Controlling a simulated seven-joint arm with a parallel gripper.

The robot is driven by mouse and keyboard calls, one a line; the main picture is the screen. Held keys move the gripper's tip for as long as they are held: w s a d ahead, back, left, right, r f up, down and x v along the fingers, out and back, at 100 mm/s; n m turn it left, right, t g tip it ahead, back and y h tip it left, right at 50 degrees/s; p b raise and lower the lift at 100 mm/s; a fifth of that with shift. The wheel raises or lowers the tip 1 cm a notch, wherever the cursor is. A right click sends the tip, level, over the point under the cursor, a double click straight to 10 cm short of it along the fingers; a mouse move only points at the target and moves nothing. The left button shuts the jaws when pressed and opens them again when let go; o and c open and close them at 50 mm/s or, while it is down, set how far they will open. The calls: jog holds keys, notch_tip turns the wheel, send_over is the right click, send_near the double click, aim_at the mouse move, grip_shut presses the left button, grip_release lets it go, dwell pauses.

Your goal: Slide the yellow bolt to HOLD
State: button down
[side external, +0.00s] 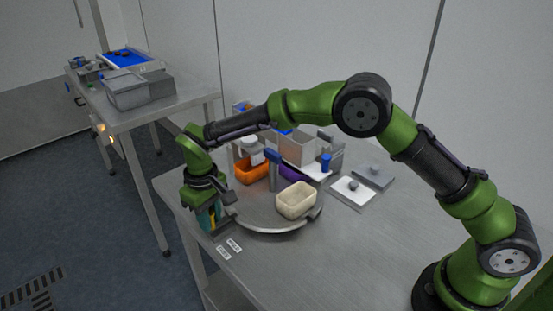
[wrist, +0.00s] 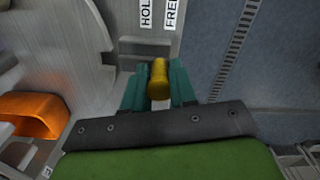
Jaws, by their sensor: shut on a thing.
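The yellow bolt (wrist: 158,80) stands between the two teal fingers of my gripper (wrist: 158,88) in the wrist view. The fingers are shut on it, one on each side. Two labels lie just beyond it, HOLD (wrist: 146,13) on the left and FREE (wrist: 171,14) on the right. The bolt's knob is roughly level with the gap between them; I cannot tell which position it is in. In the side view, my gripper (side external: 209,217) is low at the table's left edge, beside the round turntable (side external: 268,224), and mostly hides the bolt.
On the turntable are a cream bin (side external: 296,201), an orange bin (side external: 252,172) and a blue-topped post (side external: 272,170). A white plate (side external: 350,192) and a grey plate (side external: 374,175) lie to the right. The table's front right is clear. A second table (side external: 140,112) stands behind left.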

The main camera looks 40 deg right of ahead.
jog(key=shift+d, duration=1.35)
jog(key=c, duration=1)
grip_release()
jog(key=shift+c, duration=0.2)
jog(key=shift+r, duration=0.1)
jog(key=shift+a+r, duration=0.1)
jog(key=shift+r, duration=0.15)
notch_tip(320, 180, up, 16)
jog(key=shift+r, duration=0.1)
